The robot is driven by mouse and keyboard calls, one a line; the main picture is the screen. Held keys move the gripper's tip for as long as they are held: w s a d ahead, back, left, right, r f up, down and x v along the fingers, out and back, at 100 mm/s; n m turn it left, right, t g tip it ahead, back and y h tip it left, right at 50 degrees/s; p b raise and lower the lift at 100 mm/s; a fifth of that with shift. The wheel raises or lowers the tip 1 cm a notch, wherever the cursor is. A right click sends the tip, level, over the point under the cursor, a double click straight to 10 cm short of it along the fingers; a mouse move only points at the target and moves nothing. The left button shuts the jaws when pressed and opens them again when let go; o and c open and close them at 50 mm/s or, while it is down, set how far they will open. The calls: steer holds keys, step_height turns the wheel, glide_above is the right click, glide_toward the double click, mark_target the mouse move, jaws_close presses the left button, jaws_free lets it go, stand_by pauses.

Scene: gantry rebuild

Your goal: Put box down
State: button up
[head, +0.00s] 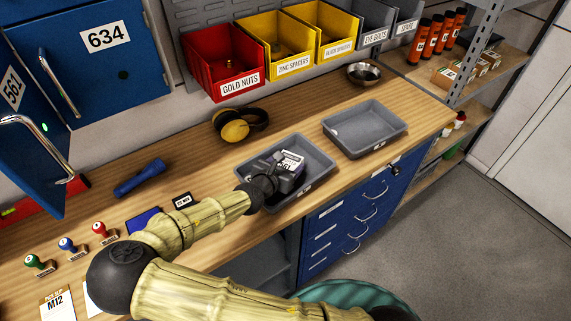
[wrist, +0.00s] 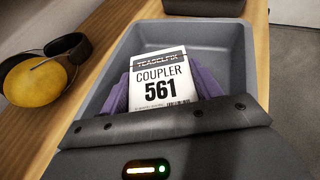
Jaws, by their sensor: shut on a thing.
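The box, white with a dark band and the words "COUPLER 561", shows in the wrist view (wrist: 160,80) and as a small white label in the head view (head: 291,161). My gripper (wrist: 162,92) is shut on it, with a purple finger pad at each side. In the head view my gripper (head: 286,174) is inside the outline of the left grey tray (head: 322,163). The tray also shows in the wrist view (wrist: 235,50). I cannot tell whether the box touches the tray floor. The box's lower part is hidden by my gripper.
A second, empty grey tray (head: 390,118) stands to the right, with a metal bowl (head: 364,73) behind. Yellow ear defenders (head: 236,125) lie behind the left tray. A blue torch (head: 140,178) and several stamps lie left. Labelled bins, including a red one (head: 222,65), hang above.

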steer(key=o, duration=1.1)
steer(key=shift+f, duration=0.15)
steer(key=shift+o, duration=0.2)
steer(key=shift+s+a+r, duration=0.3)
steer(key=b+v, duration=0.1)
steer(key=v, duration=1)
steer(key=shift+s, duration=0.2)
